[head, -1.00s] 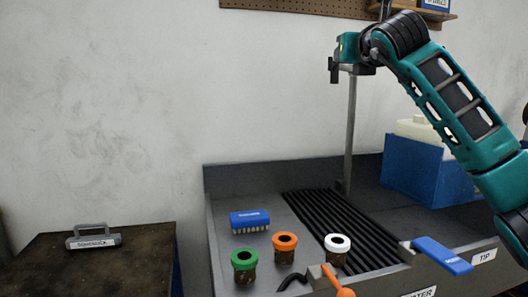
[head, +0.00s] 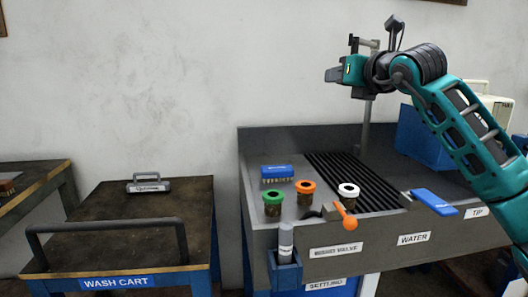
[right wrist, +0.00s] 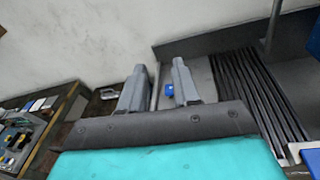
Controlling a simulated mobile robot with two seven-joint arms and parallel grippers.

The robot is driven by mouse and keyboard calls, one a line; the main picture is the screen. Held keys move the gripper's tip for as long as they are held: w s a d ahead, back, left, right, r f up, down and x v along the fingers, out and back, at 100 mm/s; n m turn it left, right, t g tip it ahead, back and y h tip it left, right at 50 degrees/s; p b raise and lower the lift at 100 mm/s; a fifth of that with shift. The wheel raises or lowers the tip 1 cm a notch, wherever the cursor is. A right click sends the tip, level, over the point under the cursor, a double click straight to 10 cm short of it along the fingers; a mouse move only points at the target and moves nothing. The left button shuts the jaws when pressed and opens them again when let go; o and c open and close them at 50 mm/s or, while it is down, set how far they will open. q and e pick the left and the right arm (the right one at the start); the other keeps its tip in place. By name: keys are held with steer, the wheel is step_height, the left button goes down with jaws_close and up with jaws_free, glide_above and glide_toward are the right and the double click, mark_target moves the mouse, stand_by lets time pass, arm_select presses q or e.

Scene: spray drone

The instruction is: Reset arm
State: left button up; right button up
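My right arm (head: 455,110) comes in from the right and is raised above the sink unit. Its gripper (head: 333,75) points left in front of the wall, above the far edge of the basin. In the right wrist view its two grey fingers (right wrist: 161,82) stand apart with nothing between them. It touches nothing that I can see. My left arm and gripper are not in view.
The sink (head: 252,200) holds a blue brush (head: 276,171), cups with green (head: 272,196), orange (head: 305,187) and white (head: 348,191) rims, and a black ribbed mat. The wash cart (head: 110,225) with a grey-handled block (head: 148,186) stands left.

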steer(key=s+a+f+m+g+y+p, duration=0.2)
steer(key=s+a+f+m+y, duration=0.1)
steer(key=s+a+f+y, duration=0.4)
steer(key=s+a+f+m+g+y+p, duration=0.1)
steer(key=s+a+f+m+y+p, duration=0.2)
steer(key=f, duration=0.6)
steer(key=s+d+f+m+t+h+p, duration=0.2)
steer(key=s+d+f+m+h, duration=0.25)
steer(key=f+m, duration=0.55)
steer(key=s+d+f+m+t+h+p, duration=0.1)
steer(key=s+d+f+m+t+h, duration=0.25)
steer(key=s+f+m+h, duration=0.55)
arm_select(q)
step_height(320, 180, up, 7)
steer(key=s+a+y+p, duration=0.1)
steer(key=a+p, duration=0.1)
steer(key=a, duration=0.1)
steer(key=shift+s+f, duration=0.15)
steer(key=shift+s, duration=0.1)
arm_select(e)
steer(key=s+d+f+m+g, duration=0.3)
steer(key=s+f+m+g, duration=0.4)
steer(key=s+f+m, duration=0.3)
steer(key=s+f, duration=0.1)
steer(key=s, duration=0.2)
steer(key=shift+s+d+f, duration=0.25)
steer(key=shift+s+f, duration=0.1)
